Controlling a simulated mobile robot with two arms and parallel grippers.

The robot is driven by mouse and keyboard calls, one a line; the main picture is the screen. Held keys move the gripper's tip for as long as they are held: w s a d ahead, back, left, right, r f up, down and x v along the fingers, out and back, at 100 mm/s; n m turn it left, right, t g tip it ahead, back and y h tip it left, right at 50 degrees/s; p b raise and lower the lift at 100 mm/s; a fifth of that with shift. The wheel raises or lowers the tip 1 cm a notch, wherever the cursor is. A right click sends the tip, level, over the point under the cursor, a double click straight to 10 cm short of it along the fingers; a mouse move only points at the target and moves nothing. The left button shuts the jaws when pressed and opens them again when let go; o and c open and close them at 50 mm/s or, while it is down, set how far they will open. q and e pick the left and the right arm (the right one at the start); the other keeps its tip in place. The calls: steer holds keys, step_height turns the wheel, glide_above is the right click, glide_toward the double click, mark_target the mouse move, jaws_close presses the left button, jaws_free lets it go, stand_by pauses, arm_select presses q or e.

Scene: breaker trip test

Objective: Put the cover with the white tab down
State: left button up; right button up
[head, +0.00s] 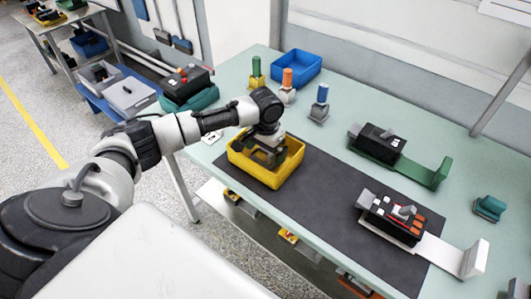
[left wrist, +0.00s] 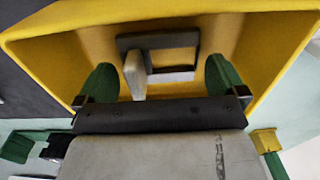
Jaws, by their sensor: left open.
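My left gripper (head: 267,148) is open, pointing down inside the yellow bin (head: 238,164). In the left wrist view its green fingers (left wrist: 161,80) stand apart, with a gap on each side of a dark square frame with a pale upright tab (left wrist: 134,75); I cannot tell whether this is the cover. On the table, a black device (head: 395,212) has a pale plate ending in an upright white tab (head: 474,259) to its right. Another black device (head: 379,141) has a similar green plate and tab (head: 441,172). My right gripper is not in view.
A blue bin (head: 297,68) and posts with green, orange (head: 287,77) and blue tops stand at the back left of the table. A small green block (head: 489,208) lies at the right. The dark mat (head: 315,205) has bare room between bin and devices.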

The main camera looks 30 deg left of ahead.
arm_select(q)
step_height(320, 180, up, 11)
stand_by(0.3)
steer(key=shift+f, duration=0.1)
stand_by(0.5)
